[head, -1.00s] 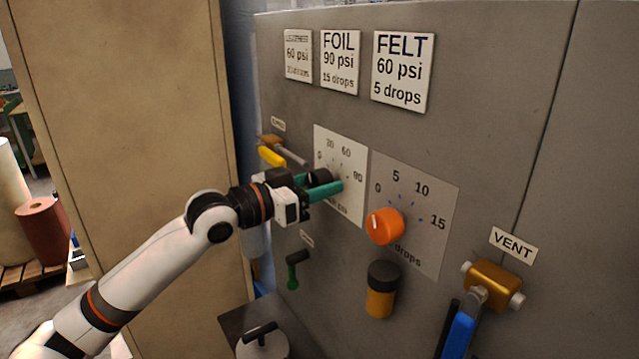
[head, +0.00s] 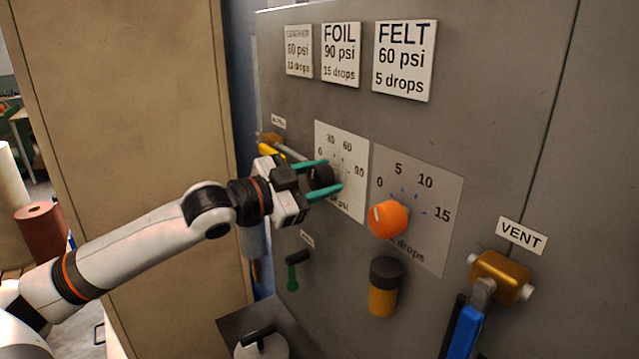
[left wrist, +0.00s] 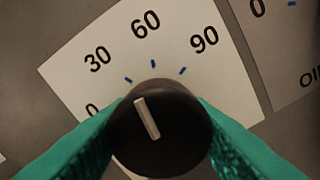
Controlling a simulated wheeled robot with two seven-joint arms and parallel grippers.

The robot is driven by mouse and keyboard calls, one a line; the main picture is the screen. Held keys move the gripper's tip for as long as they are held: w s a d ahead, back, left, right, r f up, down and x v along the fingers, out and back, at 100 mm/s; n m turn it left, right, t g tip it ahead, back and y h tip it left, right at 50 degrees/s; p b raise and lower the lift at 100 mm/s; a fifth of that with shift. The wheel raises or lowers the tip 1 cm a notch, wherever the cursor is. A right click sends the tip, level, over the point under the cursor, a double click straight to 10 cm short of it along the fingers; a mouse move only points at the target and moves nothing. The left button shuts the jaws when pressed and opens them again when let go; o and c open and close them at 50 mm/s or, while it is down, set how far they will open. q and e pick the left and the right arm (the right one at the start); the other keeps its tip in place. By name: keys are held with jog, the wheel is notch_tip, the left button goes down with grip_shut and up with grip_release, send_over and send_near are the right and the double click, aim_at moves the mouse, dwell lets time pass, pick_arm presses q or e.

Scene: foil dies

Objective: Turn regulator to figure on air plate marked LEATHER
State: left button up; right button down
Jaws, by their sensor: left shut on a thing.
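The LEATHER plate (head: 298,50) is the small left one at the top of the grey panel in the head view; it reads 60 psi, with a blurred drops line. The air regulator is a black knob (head: 320,177) on a white psi dial (head: 352,205) marked 0, 30, 60, 90. My left gripper (head: 326,178) is shut on this knob, one green finger above and one below. In the left wrist view the knob (left wrist: 175,140) has a white pointer tilted up-left, roughly between the 30 and 60 marks. My right gripper is not in view.
The drops dial (head: 425,240) with an orange knob (head: 388,219) is right of the psi dial. FOIL (head: 340,57) and FELT (head: 403,60) plates are above. A brass VENT valve (head: 500,277) with a blue handle, a yellow-black cylinder (head: 384,287) and a green lever (head: 293,272) are lower.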

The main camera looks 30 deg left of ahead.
pick_arm(q)
jog(key=shift+m, duration=1.1)
jog(key=o, duration=1)
jog(key=shift+b, duration=0.3)
jog(key=shift+a+f+b, duration=0.1)
jog(key=shift+f+b, duration=0.05)
jog(key=shift+b, duration=0.2)
jog(key=b+v, duration=0.1)
jog(key=b, duration=0.2)
jog(key=b+v, duration=0.2)
jog(key=b, duration=0.2)
jog(key=b+v, duration=0.2)
jog(key=b, duration=0.1)
jog(key=shift+f, duration=0.3)
jog(key=b, duration=0.5)
send_near(312, 186)
jog(key=shift+s+r, duration=0.25)
jog(key=shift+r, duration=0.2)
